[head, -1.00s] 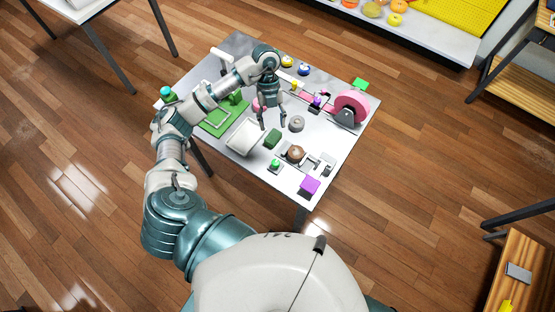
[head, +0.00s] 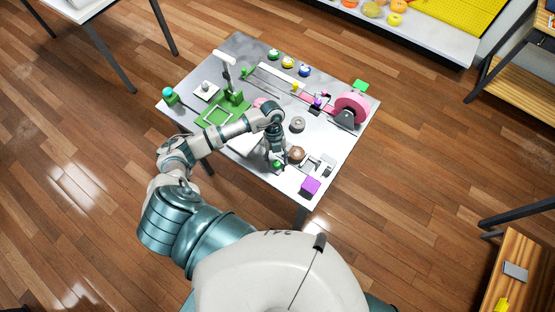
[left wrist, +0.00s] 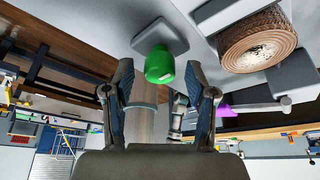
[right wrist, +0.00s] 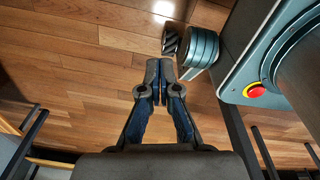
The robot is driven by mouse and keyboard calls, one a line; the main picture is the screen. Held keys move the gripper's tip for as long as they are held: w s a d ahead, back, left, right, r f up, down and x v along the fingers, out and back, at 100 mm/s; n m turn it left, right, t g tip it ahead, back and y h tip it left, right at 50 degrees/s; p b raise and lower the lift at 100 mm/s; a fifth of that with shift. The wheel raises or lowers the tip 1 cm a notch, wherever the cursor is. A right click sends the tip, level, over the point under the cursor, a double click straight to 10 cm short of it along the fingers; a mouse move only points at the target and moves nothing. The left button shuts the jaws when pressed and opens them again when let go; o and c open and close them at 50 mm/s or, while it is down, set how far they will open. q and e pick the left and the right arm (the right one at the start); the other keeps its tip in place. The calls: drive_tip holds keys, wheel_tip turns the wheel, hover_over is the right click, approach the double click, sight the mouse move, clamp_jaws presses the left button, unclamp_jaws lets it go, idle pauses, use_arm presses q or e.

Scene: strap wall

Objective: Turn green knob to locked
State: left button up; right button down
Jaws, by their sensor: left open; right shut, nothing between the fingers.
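A green knob (head: 277,164) sits on a small grey base plate near the table's front edge. In the left wrist view the green knob (left wrist: 160,65) shows close up, with its plate (left wrist: 161,38) behind it. My left gripper (head: 279,160) is at the knob, open. My right gripper (right wrist: 159,68) is shut and empty over the wooden floor. It is outside the head view.
A brown strap roll (head: 296,154) stands close right of the knob, with a grey buckle (head: 324,165) beyond it. A purple block (head: 311,186) lies at the front corner. A pink wheel (head: 351,107) stands on the right. A green frame (head: 218,113) lies on the left.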

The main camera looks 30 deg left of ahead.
use_arm(q)
drive_tip(key=shift+a+f, duration=0.15)
drive_tip(key=shift+a, duration=0.25)
drive_tip(key=shift+c, duration=0.8)
drive_tip(key=c, duration=0.4)
drive_tip(key=shift+d, duration=0.25)
drive_tip(key=c, duration=0.4)
drive_tip(key=shift+d, duration=0.2)
clamp_jaws()
drive_tip(key=shift+d, duration=0.1)
use_arm(e)
drive_tip(key=shift+a, duration=0.4)
